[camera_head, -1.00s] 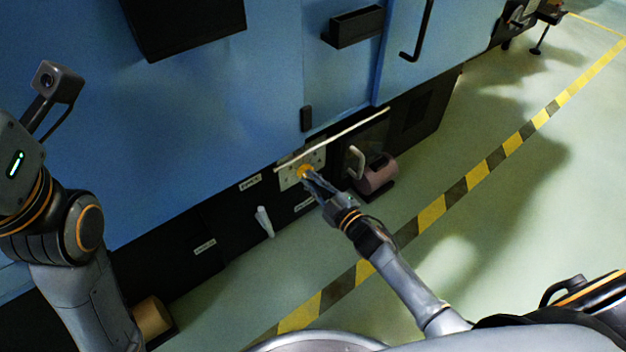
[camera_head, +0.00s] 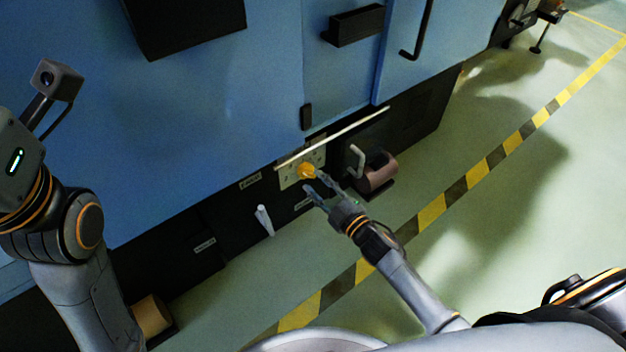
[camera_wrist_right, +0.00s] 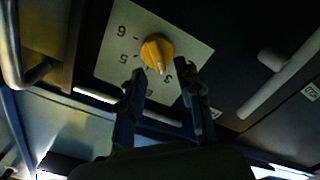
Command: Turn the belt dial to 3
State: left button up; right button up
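The belt dial is a yellow knob (camera_head: 306,171) on a pale plate (camera_head: 289,182), low on the blue machine. In the right wrist view the knob (camera_wrist_right: 157,52) shows close up, with its narrow end towards the gripper. The plate there (camera_wrist_right: 120,42) shows upside-down digits, 6 and 5 among them; marks near the fingers are partly hidden, so I cannot tell the exact setting. My right gripper (camera_head: 317,184) is open and empty, just in front of the knob, its fingers apart and clear of it.
A pale bar (camera_head: 345,134) runs just above the dial plate. A grey lever (camera_head: 264,220) stands to the left, and a brownish roll (camera_head: 378,172) with a metal handle (camera_head: 356,160) to the right. Open floor with a yellow-black stripe (camera_head: 432,213) lies in front.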

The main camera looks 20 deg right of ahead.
jog(key=v, duration=1)
jog(key=shift+w, duration=0.1)
